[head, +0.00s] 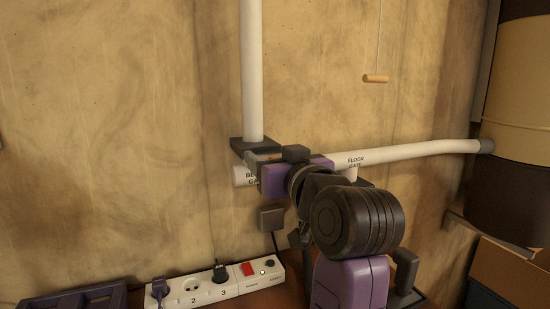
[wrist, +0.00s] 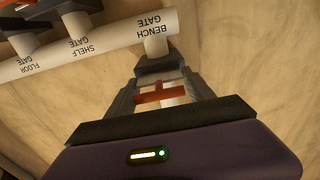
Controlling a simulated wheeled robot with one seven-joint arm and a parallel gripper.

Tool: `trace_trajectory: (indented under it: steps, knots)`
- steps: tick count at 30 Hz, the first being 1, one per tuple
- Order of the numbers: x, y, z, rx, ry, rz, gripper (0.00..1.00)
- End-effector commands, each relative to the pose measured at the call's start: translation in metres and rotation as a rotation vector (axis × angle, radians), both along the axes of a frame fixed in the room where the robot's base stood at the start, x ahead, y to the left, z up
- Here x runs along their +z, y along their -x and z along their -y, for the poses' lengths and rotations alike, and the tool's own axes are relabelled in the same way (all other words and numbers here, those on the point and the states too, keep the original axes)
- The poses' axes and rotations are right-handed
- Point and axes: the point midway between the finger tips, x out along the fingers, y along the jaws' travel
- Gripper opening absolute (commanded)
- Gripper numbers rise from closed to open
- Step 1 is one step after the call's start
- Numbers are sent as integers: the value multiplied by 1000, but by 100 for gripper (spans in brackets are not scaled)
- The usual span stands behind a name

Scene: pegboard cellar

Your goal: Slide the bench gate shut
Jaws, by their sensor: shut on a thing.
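The bench gate is a dark block (head: 250,143) at the foot of a white upright pipe in the head view, above the "BENCH GATE" label on the white horizontal pipe. My gripper (head: 266,157) is at this block and covers part of it and of the label. In the wrist view the label appears upside down, and an orange-red slide piece (wrist: 150,97) of the bench gate shows between the dark fingers of my gripper (wrist: 160,88). My gripper is shut on it. How far the slide sits in its housing is hidden.
The white horizontal pipe (head: 410,152) also carries shelf and floor gate labels and runs to a tan and dark drum (head: 510,85) at right. A power strip (head: 215,286) with plugs lies below. A wooden pull handle (head: 376,78) hangs on a cord. Boxes (head: 510,275) stand lower right.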

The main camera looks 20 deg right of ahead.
Motion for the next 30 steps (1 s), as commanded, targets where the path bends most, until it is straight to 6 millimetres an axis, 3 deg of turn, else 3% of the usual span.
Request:
trace_trajectory:
  steps: [3, 10, 11, 12, 23, 30]
  knots:
    - [0, -11, 0, 0, 1, -2, 0]
    - [0, -11, 0, 0, 1, -1, 0]
    - [0, -11, 0, 0, 1, -1, 65]
    - [0, -11, 0, 0, 1, -1, 73]
    - [0, -9, 0, 0, 1, 0, 73]
    - [0, 23, 0, -1, 2, 2, 73]
